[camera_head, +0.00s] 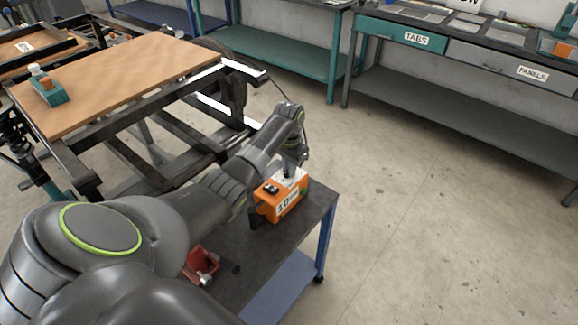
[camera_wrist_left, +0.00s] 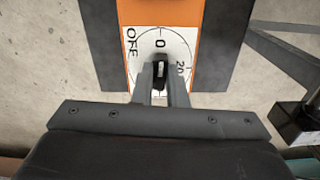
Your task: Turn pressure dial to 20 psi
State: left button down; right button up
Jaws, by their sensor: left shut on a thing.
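The orange pressure unit (camera_head: 282,197) stands on the dark top of a small cart, with a white front label that seems to read 10. Its white dial face (camera_wrist_left: 140,50) shows OFF at left, 0 at the far middle and 20 at right in the left wrist view. My left gripper (camera_head: 289,170) reaches down onto the top of the unit. In the left wrist view its two fingers (camera_wrist_left: 160,76) are shut on the black dial knob (camera_wrist_left: 160,72), which lies just below the 0. The near part of the dial is hidden by my gripper. My right gripper is not in view.
The cart top (camera_head: 240,285) also holds a red object (camera_head: 200,264) beside my arm. A frame with a wooden board (camera_head: 120,80) and a small green-and-orange item (camera_head: 48,87) stands at left. Benches line the back. The floor at right is clear.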

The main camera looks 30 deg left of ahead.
pick_arm(q)
jog(key=shift+r+m+p, duration=0.2)
jog(key=shift+m+p, duration=0.65)
jog(key=shift+m, duration=0.25)
jog(key=shift+m+p, duration=0.5)
jog(key=shift+m, duration=0.4)
jog(key=m+p, duration=0.1)
jog(key=m, duration=0.3)
jog(key=shift+f+m+p, duration=0.1)
jog(key=shift+m+p, duration=0.2)
jog(key=shift+p, duration=0.05)
jog(key=m, duration=0.4)
jog(key=shift+m+p, duration=0.3)
jog(key=shift+p, duration=0.1)
jog(key=shift+m, duration=1.8)
jog(key=shift+f, duration=0.1)
jog(key=c, duration=1.4)
grip_release()
jog(key=shift+c, duration=0.2)
